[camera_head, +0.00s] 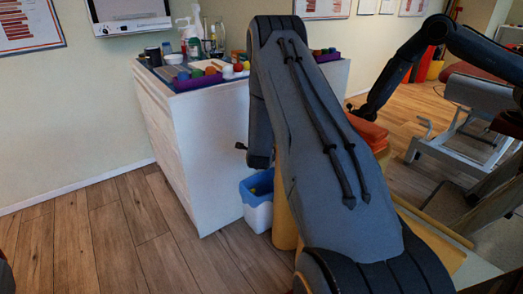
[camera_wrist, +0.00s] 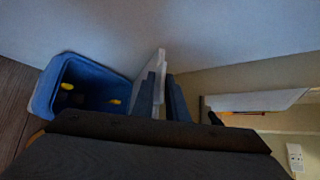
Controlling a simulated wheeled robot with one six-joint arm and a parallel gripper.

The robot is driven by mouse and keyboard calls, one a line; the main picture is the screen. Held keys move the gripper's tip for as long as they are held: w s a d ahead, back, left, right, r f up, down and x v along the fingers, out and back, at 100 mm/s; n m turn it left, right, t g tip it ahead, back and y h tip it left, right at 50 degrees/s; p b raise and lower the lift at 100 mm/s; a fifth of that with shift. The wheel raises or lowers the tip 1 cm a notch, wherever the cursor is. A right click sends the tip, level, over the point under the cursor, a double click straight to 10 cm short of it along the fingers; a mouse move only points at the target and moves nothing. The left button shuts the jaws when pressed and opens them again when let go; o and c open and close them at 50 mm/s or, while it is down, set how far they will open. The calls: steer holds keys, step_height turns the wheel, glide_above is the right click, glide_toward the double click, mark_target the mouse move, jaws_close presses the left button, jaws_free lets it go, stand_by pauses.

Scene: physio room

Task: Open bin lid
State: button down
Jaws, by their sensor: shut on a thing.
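The bin (camera_head: 258,214) stands on the floor beside the white cabinet in the head view, partly hidden behind my arm. Its blue rim and white lower body show. In the wrist view the bin (camera_wrist: 41,97) is at the left, its mouth uncovered, with yellow and dark items inside. The pale bin lid (camera_wrist: 152,64) stands tilted up steeply beside the mouth, seen nearly edge-on. My gripper (camera_wrist: 164,95) is shut on the lid, with its dark fingers around the lid's lower part.
The white cabinet (camera_head: 185,135) stands close to the bin, with bottles, a purple tray (camera_head: 196,82) and coloured items on top. Exercise equipment (camera_head: 470,135) stands at the right. The wooden floor (camera_head: 110,235) at the left is clear.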

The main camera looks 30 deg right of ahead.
steer(key=c, duration=1.9)
jaws_free()
steer(key=shift+s+d+f, duration=0.2)
steer(key=shift+d+f, duration=0.05)
steer(key=shift+a+p+v, duration=0.25)
steer(key=shift+p+v, duration=0.5)
steer(key=shift+v, duration=3.2)
steer(key=shift+w, duration=0.15)
